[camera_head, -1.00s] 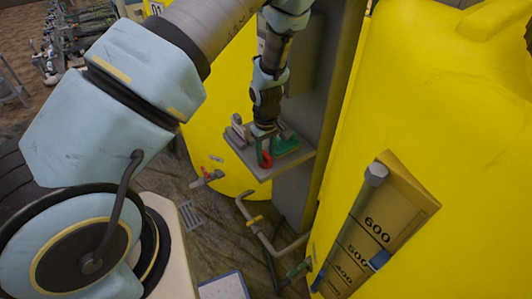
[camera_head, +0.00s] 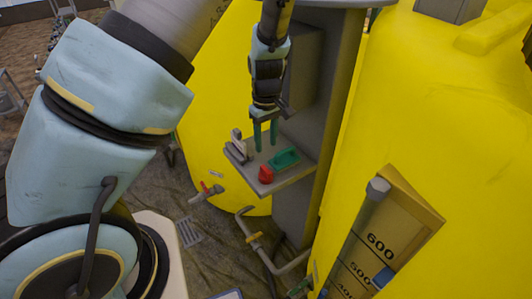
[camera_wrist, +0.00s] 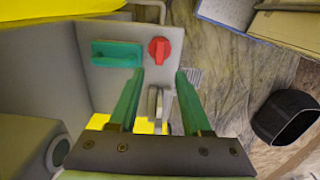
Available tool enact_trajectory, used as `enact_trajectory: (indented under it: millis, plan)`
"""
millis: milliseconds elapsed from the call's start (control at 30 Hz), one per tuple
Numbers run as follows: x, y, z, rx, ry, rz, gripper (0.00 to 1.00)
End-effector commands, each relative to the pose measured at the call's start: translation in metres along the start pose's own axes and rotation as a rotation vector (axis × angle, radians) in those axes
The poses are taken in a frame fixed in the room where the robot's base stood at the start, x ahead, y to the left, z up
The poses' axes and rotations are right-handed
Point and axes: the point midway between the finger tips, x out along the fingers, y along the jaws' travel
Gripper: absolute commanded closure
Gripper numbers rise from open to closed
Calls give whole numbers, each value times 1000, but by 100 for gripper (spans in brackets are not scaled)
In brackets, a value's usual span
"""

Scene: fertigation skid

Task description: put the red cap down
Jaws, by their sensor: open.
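The red cap (camera_head: 266,174) rests on the small grey shelf (camera_head: 297,176) between the yellow tanks, near the shelf's front edge. In the wrist view the red cap (camera_wrist: 159,49) lies beside a green tray (camera_wrist: 117,53), apart from it. My gripper (camera_head: 265,150) is above the shelf, pointing down, with its green fingers apart and nothing between them. In the wrist view my gripper (camera_wrist: 159,75) also shows open, with the cap beyond the fingertips and clear of them.
The green tray (camera_head: 285,158) sits on the shelf behind the cap. A grey bracket-like object (camera_head: 237,146) stands at the shelf's left side. A grey post and box back the shelf. A red-handled valve (camera_head: 207,191) and pipes are below. A large yellow tank (camera_head: 450,120) stands close on the right.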

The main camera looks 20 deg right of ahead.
Motion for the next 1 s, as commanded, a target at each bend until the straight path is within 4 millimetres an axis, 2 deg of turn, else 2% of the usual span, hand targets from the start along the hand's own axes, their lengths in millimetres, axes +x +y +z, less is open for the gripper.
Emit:
enact_trajectory:
  millis: [300,367,433,567,700,833,1000]
  plan:
    - [-10,-2,-1,-2,-2,0,52]
    - [-14,-9,-5,-5,-7,3,52]
    - [-21,-23,-13,-4,-18,8,52]
    - [-44,-70,-32,8,-40,29,52]
    - [-74,-129,-45,56,-40,58,52]
    - [-101,-183,-50,114,-11,78,52]
    - [-129,-247,-46,198,57,73,52]
